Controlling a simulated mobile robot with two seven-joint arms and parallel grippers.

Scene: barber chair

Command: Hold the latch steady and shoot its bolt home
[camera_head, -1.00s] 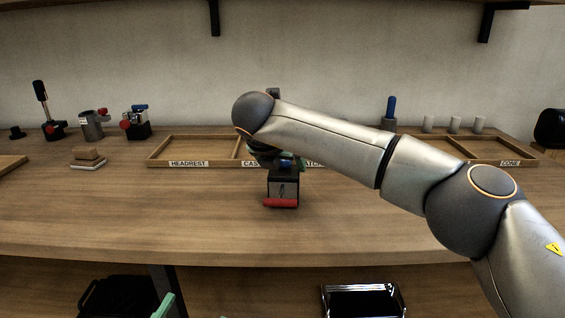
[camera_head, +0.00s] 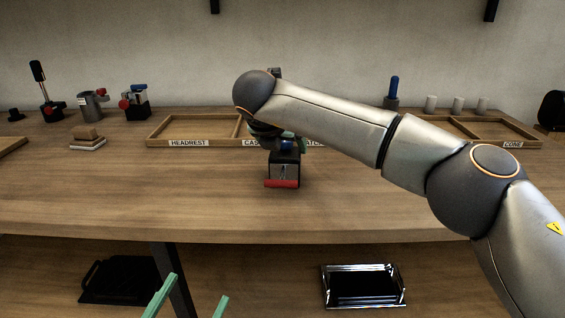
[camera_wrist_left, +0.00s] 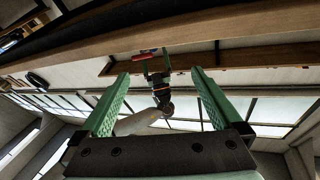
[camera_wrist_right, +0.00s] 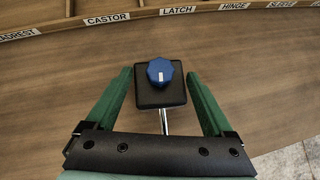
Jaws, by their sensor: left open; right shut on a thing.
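The latch (camera_head: 285,173) is a dark block with a light front face, a red bar (camera_head: 281,184) at its front and a blue knob (camera_head: 287,136) on top. My right gripper (camera_wrist_right: 160,78) has its green fingers on both sides of the block, shut on it. In the right wrist view a silver rod (camera_wrist_right: 164,122) runs from the block towards my palm. In the head view my right wrist hides part of the latch. My left gripper (camera_head: 195,286) is open and empty, low before the table's front edge. The left wrist view shows the red bar (camera_wrist_left: 145,57) ahead, between its fingers.
A labelled wooden tray (camera_head: 190,142) lies behind the latch. Several fixtures, one with a blue lever (camera_head: 135,102), stand at the back left. A shiny tray (camera_head: 363,303) is on the lower shelf. The tabletop around the latch is clear.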

